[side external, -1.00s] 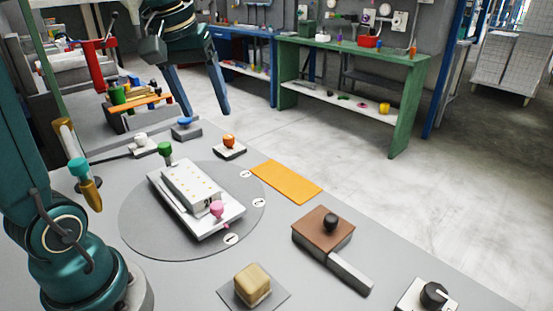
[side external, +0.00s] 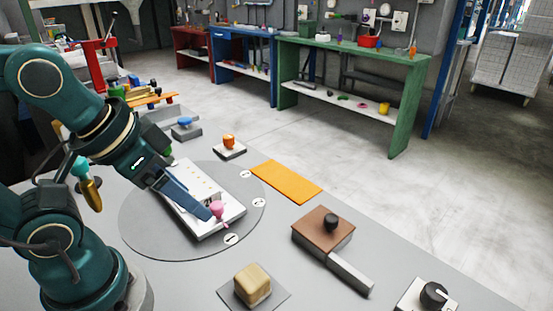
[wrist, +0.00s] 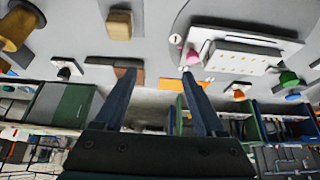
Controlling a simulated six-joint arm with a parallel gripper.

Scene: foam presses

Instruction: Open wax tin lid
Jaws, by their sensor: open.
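No thing in view is plainly marked as a wax tin. A brown square block (side external: 322,237) with a black knob (side external: 331,222) on top sits on the table at right of centre; it looks like a lidded box, closed. In the wrist view the brown block (wrist: 138,76) is partly hidden behind a finger. My gripper (side external: 207,213) is low over the white block, its blue fingers beside the pink knob (side external: 217,209), left of the brown block. In the wrist view my gripper (wrist: 158,74) is open, with nothing between its fingers. I cannot tell whether it touches the pink knob.
A white numbered block (side external: 233,212) lies on a round grey disc (side external: 150,240). A tan block (side external: 252,284) on a grey pad, an orange mat (side external: 287,182), an orange knob (side external: 229,141) and a black dial (side external: 433,295) stand around it. Bare table lies between them.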

